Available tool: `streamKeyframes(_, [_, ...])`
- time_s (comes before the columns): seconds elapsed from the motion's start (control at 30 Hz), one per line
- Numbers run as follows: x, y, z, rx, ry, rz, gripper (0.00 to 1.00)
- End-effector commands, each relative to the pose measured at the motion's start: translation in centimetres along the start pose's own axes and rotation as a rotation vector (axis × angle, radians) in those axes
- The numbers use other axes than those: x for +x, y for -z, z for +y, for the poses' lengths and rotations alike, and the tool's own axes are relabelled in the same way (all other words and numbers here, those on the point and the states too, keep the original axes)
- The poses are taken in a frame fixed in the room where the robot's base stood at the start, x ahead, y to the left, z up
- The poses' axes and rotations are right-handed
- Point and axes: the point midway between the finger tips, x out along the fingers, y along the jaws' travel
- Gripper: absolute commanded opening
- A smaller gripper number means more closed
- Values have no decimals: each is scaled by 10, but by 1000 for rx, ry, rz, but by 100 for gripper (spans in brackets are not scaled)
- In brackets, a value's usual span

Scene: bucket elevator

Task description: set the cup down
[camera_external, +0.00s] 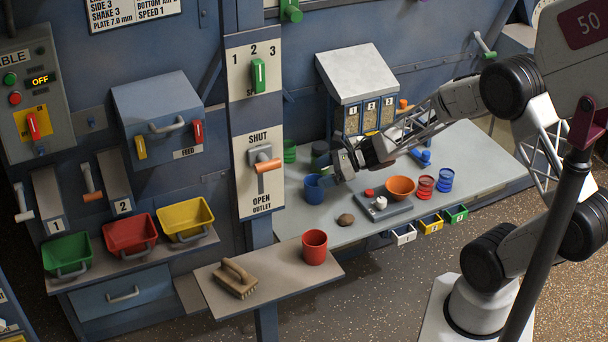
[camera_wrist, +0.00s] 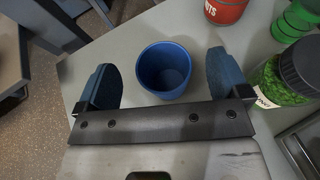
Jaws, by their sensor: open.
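A blue cup (camera_external: 313,190) stands upright on the grey bench top (camera_external: 300,222), at its left part. In the wrist view the blue cup (camera_wrist: 165,70) is seen from above between my two fingers, and its inside looks empty. My gripper (camera_external: 336,174) is at the cup's right side in the external view. Its fingers are open, with a gap on either side of the cup in the wrist view. A red cup (camera_external: 314,247) stands on the lower front shelf. Contact between the fingers and the blue cup is not visible.
A dark-lidded jar of green pieces (camera_wrist: 288,78), a green cup (camera_wrist: 296,20) and a red container (camera_wrist: 226,9) stand close by. A brown stone (camera_external: 346,219), a grey scale (camera_external: 385,209) and an orange bowl (camera_external: 401,187) are on the bench. A brush (camera_external: 236,279) lies on the shelf.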

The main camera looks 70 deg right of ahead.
Motion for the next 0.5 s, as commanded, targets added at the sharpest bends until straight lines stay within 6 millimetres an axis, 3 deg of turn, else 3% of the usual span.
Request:
streamKeyframes(0.23, [-12,-30,0,1,0,0,94])
streamKeyframes(0.5, [-17,-40,0,2,0,0,94])
